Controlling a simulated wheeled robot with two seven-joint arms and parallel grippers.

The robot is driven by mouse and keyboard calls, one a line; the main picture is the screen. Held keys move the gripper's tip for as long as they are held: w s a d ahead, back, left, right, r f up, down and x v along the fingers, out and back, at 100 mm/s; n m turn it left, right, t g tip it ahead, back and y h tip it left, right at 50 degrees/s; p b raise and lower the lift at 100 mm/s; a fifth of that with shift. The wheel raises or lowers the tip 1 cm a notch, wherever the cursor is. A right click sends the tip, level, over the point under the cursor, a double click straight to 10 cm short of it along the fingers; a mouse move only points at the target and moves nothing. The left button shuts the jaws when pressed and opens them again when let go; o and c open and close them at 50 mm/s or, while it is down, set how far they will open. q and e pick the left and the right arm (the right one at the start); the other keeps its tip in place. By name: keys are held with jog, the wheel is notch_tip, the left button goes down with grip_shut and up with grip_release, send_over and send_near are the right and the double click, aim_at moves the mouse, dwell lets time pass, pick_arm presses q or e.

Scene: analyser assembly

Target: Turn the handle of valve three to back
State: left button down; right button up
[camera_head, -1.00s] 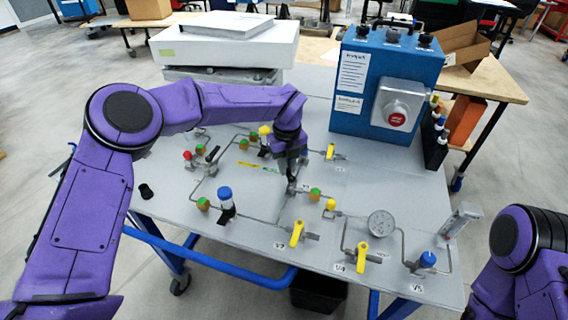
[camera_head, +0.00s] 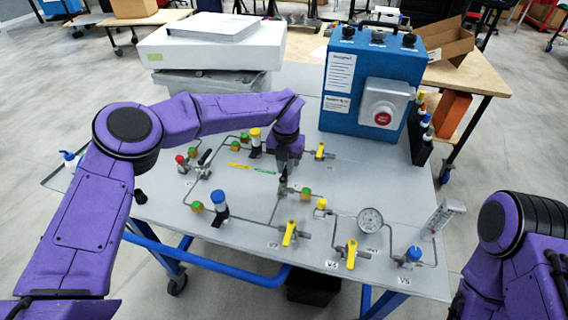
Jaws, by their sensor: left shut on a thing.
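A yellow lever handle (camera_head: 289,234) stands on a valve at the front middle of the grey panel (camera_head: 355,190). The small label beside it looks like V3, though it is hard to read. My left gripper (camera_head: 284,181) points down at the pipework behind that handle, apart from it. It is shut on a small grey fitting there; its fingers hide most of that part. Another yellow handle (camera_head: 351,254) sits at V4, to the right and nearer. My right arm (camera_head: 510,235) is at the right edge, with its gripper outside the view.
A pressure gauge (camera_head: 370,219) and a blue knob (camera_head: 413,254) are at the right front. A blue box (camera_head: 340,115) with a red button stands at the back. A blue-capped part (camera_head: 219,203) rises left of my gripper. Thin pipes cross the panel.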

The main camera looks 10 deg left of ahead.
aim_at(286, 171)
pick_arm(q)
jog(key=shift+d, duration=0.1)
dwell(0.5)
jog(key=c, duration=1.1)
grip_release()
notch_tip(286, 171, up, 10)
jog(key=shift+r+b, duration=0.25)
jog(key=shift+b, duration=0.6)
